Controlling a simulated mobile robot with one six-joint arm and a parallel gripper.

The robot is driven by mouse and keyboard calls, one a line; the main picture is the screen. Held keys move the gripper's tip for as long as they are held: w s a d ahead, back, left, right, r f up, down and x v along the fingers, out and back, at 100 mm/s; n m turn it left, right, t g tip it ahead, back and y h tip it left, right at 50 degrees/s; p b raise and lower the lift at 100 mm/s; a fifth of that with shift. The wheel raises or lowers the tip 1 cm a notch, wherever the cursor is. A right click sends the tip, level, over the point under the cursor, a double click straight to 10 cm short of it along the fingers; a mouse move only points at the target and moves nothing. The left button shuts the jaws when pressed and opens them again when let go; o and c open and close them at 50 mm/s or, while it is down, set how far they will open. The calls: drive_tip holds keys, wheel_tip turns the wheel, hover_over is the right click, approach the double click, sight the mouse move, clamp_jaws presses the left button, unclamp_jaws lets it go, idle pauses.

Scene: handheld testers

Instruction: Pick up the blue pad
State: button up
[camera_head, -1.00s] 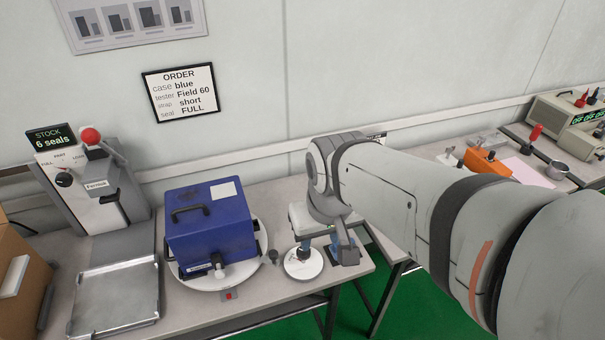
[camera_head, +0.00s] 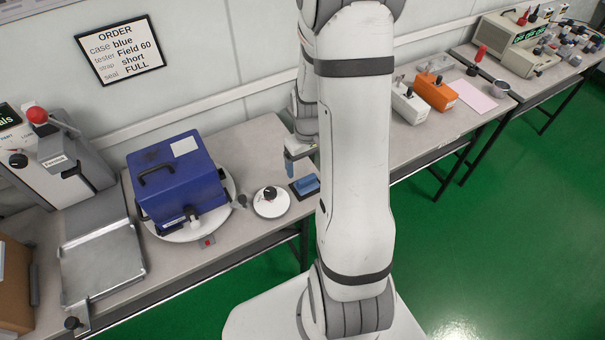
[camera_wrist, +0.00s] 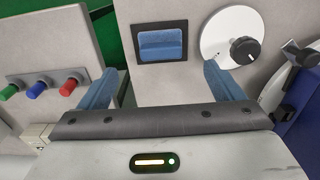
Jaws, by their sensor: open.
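The blue pad (camera_head: 305,184) lies in a shallow black tray (camera_head: 292,191) near the bench's front edge, partly behind my arm. In the wrist view the blue pad (camera_wrist: 160,46) lies flat in its black frame, near the top of the picture. My gripper (camera_head: 292,166) is open and empty, with blue fingers, above the bench behind the pad. In the wrist view my gripper (camera_wrist: 158,86) has its fingers wide apart, with bare bench between them. The pad appears beyond the fingertips, apart from them.
A white disc with a black knob (camera_head: 271,201) is close beside the pad. A blue case (camera_head: 178,180) stands on a round white turntable (camera_head: 216,222) farther left. Red, blue and green knobs (camera_wrist: 38,89) are left in the wrist view. An orange box (camera_head: 436,92) stands on the right bench.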

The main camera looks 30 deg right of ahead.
sight(307, 178)
drive_tip(key=shift+f+p, duration=0.5)
drive_tip(key=shift+f, duration=3.65)
drive_tip(key=shift+w, duration=0.1)
drive_tip(key=c, duration=1.1)
